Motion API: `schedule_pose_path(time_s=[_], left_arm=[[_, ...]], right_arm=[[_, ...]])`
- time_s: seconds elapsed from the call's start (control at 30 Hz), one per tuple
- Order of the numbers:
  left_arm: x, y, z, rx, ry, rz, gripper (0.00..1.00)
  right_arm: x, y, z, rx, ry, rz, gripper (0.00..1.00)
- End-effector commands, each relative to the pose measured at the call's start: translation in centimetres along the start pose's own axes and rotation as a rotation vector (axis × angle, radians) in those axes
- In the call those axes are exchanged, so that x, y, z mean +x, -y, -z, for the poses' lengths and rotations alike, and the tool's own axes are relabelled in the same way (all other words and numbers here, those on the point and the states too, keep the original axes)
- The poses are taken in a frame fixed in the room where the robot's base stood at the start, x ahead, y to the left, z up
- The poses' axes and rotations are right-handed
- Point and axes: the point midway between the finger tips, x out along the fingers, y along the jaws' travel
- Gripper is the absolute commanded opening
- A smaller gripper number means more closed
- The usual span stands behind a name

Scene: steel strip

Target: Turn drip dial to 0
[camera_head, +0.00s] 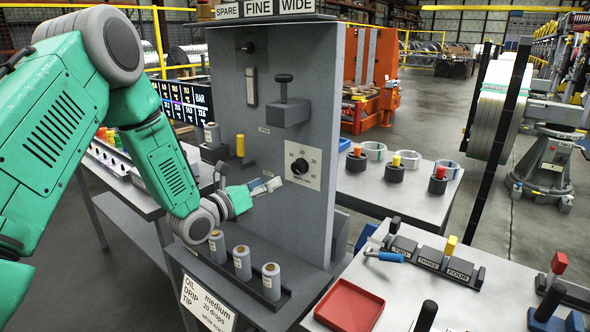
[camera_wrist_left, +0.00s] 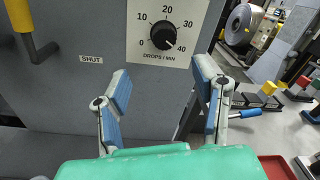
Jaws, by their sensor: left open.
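The drip dial (camera_head: 300,166) is a black round knob on a white plate on the grey upright panel. In the left wrist view the dial (camera_wrist_left: 163,36) has a scale from 0 to 40 marked drops/min. A pale mark on the knob seems to point to the lower right, near 40. My left gripper (camera_head: 266,186) is in front of the panel, just left of and below the dial. In the left wrist view my left gripper (camera_wrist_left: 162,88) is open and empty, its blue-padded fingers spread below the dial, apart from it. My right gripper is not in view.
A yellow-handled lever (camera_wrist_left: 25,30) by a SHUT label is left of the dial. Grey bottles (camera_head: 242,262) stand on the ledge below. A sign (camera_head: 207,303) reads medium, 20 drops. A grey block with a knob (camera_head: 285,108) juts out above. A red tray (camera_head: 349,306) lies right.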

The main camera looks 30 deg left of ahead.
Motion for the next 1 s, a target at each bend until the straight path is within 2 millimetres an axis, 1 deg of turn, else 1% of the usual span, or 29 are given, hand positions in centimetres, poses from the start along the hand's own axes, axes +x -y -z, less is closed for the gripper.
schedule_pose_path(time_s=[0.1, 0.3, 0.4, 0.5, 0.6, 0.7, 0.97, 1.0], left_arm=[[2.6, 0.2, -0.1, 0.001, 0.003, 0.000, 0.54], [6.8, 0.2, -0.1, -0.001, 0.000, -0.001, 0.54], [8.6, 0.1, -0.1, -0.003, 0.001, -0.001, 0.54], [9.9, 0.0, 0.0, -0.003, 0.000, -0.001, 0.54], [10.8, 0.0, 0.0, -0.004, 0.000, -0.001, 0.54], [11.2, -0.1, 0.0, -0.004, -0.001, -0.002, 0.54], [11.4, 0.1, 0.0, -0.003, -0.001, -0.001, 0.54], [11.4, 0.1, 0.0, -0.003, -0.001, -0.001, 0.47]], right_arm=[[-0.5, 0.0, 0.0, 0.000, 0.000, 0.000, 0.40], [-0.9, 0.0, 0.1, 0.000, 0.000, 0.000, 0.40], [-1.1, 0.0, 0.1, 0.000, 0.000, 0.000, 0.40], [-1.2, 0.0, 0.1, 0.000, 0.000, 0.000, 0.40], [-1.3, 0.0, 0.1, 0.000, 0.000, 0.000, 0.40], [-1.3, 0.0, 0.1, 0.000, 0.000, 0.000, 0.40], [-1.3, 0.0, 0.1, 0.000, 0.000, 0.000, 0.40], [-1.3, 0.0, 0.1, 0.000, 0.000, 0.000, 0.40]])
